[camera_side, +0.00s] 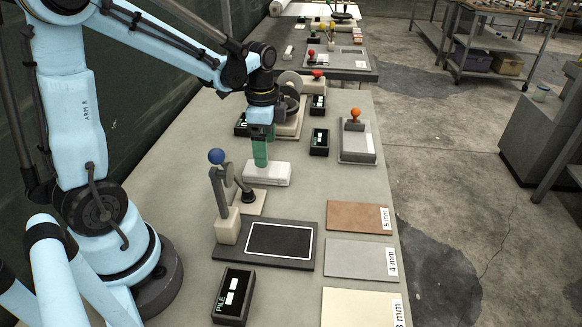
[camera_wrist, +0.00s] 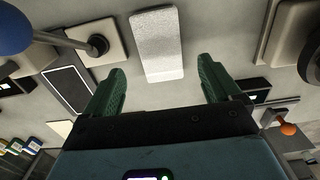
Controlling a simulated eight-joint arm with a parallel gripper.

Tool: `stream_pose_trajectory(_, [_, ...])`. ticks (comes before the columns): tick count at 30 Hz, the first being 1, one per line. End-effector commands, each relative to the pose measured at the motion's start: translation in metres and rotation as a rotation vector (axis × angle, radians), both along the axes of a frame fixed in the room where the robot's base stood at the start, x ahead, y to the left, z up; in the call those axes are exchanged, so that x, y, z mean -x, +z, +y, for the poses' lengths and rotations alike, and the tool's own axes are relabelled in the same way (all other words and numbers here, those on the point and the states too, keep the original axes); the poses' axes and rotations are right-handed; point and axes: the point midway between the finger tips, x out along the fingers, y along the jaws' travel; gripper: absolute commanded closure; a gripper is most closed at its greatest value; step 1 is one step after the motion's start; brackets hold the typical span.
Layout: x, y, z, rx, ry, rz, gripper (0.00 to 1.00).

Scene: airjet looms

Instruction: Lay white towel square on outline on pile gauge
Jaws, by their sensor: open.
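The white towel square (camera_side: 267,173) is a pale slab lying flat on the grey table, beyond the pile gauge. In the wrist view the towel (camera_wrist: 158,45) shows ahead, between my two green fingers, with clear gaps either side. My gripper (camera_side: 260,160) is open and empty, pointing down at the towel; in the side view its fingers overlap the towel's far edge, and I cannot tell whether they touch. The pile gauge (camera_side: 228,232) has a dark plate with a bare white rectangular outline (camera_side: 279,240) and a blue-knobbed lever (camera_side: 217,157). The outline also shows in the wrist view (camera_wrist: 68,88).
The PILE display (camera_side: 233,295) is in front. Brown, grey and cream sample plates (camera_side: 358,217) lie along the right edge. An orange-knobbed device (camera_side: 356,150) and small displays stand behind.

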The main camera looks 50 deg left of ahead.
Motion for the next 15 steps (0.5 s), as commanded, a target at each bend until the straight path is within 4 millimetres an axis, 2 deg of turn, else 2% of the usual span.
stream_pose_trajectory(6, [0.0, 0.034, 0.0, 0.0, 0.0, 0.0, 0.09])
stream_pose_trajectory(15, [0.0, 0.057, 0.0, -0.001, 0.002, -0.002, 0.09])
